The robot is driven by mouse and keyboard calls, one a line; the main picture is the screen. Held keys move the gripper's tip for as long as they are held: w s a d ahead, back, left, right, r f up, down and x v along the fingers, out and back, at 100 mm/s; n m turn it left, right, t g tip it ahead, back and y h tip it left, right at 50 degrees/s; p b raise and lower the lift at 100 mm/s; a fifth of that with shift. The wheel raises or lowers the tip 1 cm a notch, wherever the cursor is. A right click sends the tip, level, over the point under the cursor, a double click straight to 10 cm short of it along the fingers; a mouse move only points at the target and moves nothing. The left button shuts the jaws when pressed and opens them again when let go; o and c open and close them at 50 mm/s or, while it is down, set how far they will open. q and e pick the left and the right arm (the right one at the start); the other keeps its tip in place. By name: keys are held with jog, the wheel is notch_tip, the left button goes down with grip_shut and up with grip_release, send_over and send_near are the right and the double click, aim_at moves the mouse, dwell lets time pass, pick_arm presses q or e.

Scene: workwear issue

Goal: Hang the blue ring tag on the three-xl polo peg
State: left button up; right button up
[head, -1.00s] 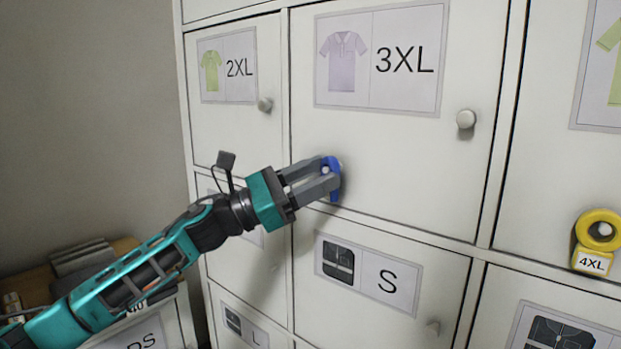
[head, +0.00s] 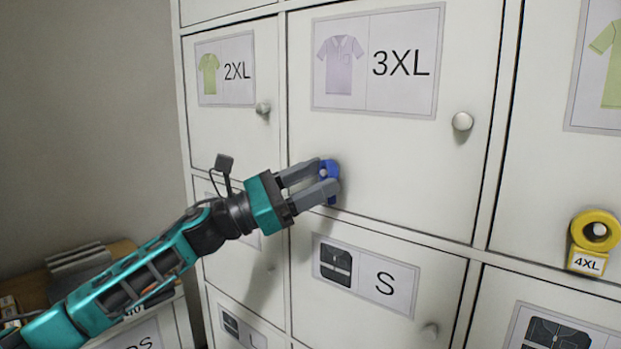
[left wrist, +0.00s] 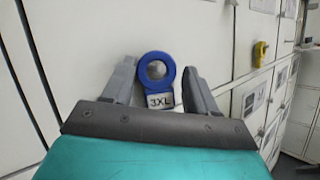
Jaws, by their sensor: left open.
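The blue ring tag (head: 331,166) is at the lower left of the 3XL polo door (head: 400,165). In the left wrist view the blue ring (left wrist: 155,55) sits around a grey round peg (left wrist: 155,70), with its white 3XL label (left wrist: 160,100) hanging below. My left gripper (head: 324,176) is at the tag, its fingers open. In the left wrist view its fingers stand on either side of the ring, with a small gap visible at each side. How far the ring sits along the peg is hard to tell. My right gripper is not in view.
A yellow ring tag (head: 597,230) marked 4XL hangs on a peg at the right. Round door knobs (head: 462,121) stick out nearby. The S door (head: 375,250) lies below, the 2XL door (head: 215,130) to the left. A low unit with stacked items stands at the lower left.

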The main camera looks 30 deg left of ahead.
pick_arm(q)
jog(key=shift+w+a+t+y, duration=0.15)
jog(key=shift+a+t+y, duration=0.15)
jog(key=shift+a, duration=0.05)
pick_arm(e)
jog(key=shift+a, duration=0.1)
pick_arm(q)
jog(key=b+v, duration=0.2)
jog(key=v, duration=1)
jog(key=shift+s+b, duration=0.3)
jog(key=shift+s, duration=0.1)
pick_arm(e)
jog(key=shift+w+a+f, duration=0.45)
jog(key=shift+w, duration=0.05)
pick_arm(q)
jog(key=shift+a+f, duration=0.1)
jog(key=shift+f, duration=0.05)
